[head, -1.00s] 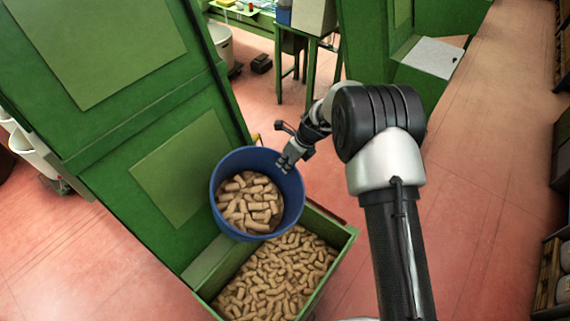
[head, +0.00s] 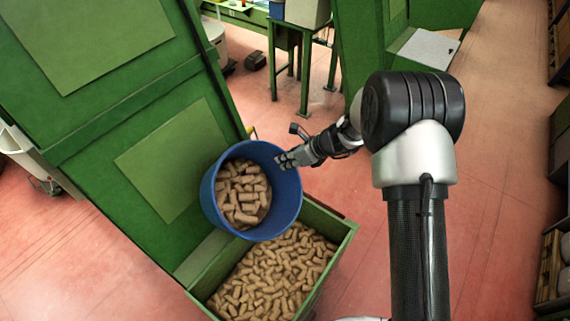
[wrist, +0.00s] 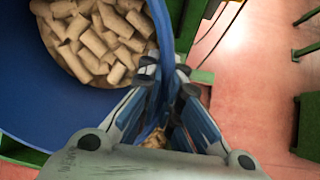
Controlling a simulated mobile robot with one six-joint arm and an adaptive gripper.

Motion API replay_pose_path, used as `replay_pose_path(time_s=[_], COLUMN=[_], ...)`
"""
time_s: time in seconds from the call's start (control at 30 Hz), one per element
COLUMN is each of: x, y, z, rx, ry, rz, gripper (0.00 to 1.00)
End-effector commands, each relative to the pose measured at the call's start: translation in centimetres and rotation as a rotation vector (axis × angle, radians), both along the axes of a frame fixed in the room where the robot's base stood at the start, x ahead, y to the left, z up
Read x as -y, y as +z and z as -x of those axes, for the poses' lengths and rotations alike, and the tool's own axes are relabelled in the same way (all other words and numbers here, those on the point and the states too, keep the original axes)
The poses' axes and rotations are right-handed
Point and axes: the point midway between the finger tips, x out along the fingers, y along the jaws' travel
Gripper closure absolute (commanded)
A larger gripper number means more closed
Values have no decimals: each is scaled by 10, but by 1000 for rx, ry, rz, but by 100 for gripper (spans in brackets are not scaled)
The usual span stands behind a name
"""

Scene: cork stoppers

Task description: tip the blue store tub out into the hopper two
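The blue store tub (head: 286,208) holds many cork stoppers (head: 243,192) and hangs above a green hopper (head: 345,238) that has corks (head: 272,272) in it. The tub is tilted, its mouth leaning left and toward the camera. My gripper (head: 288,160) is shut on the tub's rim at its upper right. In the wrist view the gripper's fingers (wrist: 163,88) sit on either side of the blue tub wall (wrist: 60,112), with corks inside the tub at upper left. No number shows on the hopper, so I cannot tell which one it is.
A tall green machine cabinet (head: 80,130) stands directly left of the tub and joins the hopper. A green table (head: 297,40) stands behind. The pink floor (head: 500,200) to the right is clear, with shelves (head: 555,260) at the far right.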

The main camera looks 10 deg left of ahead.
Motion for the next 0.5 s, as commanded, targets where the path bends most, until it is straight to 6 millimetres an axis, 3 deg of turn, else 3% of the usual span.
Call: replay_pose_path(time_s=[0.5], x=[5], y=[-9], z=[2], rx=[36], ry=[-3], rz=[-90], gripper=[100])
